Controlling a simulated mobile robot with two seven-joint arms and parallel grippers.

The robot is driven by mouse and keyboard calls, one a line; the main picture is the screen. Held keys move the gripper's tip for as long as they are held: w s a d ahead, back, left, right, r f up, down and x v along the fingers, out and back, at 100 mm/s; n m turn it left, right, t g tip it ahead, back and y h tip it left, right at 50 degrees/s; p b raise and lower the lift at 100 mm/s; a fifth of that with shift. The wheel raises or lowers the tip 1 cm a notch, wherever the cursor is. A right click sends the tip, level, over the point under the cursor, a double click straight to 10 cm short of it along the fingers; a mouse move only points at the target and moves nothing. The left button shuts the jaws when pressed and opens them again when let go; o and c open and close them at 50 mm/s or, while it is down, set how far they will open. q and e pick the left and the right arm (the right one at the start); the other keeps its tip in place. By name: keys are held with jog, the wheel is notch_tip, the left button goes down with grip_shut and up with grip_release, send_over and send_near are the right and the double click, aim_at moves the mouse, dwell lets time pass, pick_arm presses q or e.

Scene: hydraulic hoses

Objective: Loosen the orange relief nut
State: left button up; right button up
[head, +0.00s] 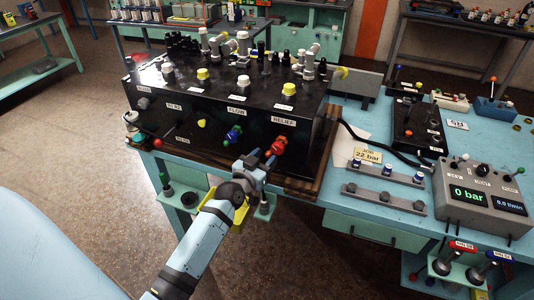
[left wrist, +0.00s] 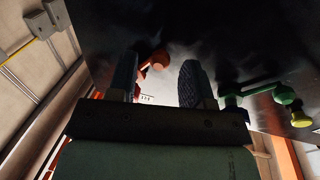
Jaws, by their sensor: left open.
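The orange relief nut (head: 279,147) is on the front face of the black valve block (head: 210,135), under the RELIEF label (head: 283,122). My left gripper (head: 262,163) is open, just in front of the block and a little below and left of the nut. In the left wrist view, a red-orange part (left wrist: 154,62) shows beside the left-hand finger, in the gap between the fingers of my left gripper (left wrist: 163,82). The view is dark, and I cannot tell whether a finger touches it. My right gripper is not in view.
A blue and green fitting (head: 234,135) sits left of the nut, under the FLOW label. A green handle (left wrist: 262,92) is close to the right-hand finger in the left wrist view. A gauge box (head: 480,195) reading 0 bar stands at right.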

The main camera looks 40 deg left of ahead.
pick_arm(q)
jog(key=shift+w, duration=0.8)
grip_shut()
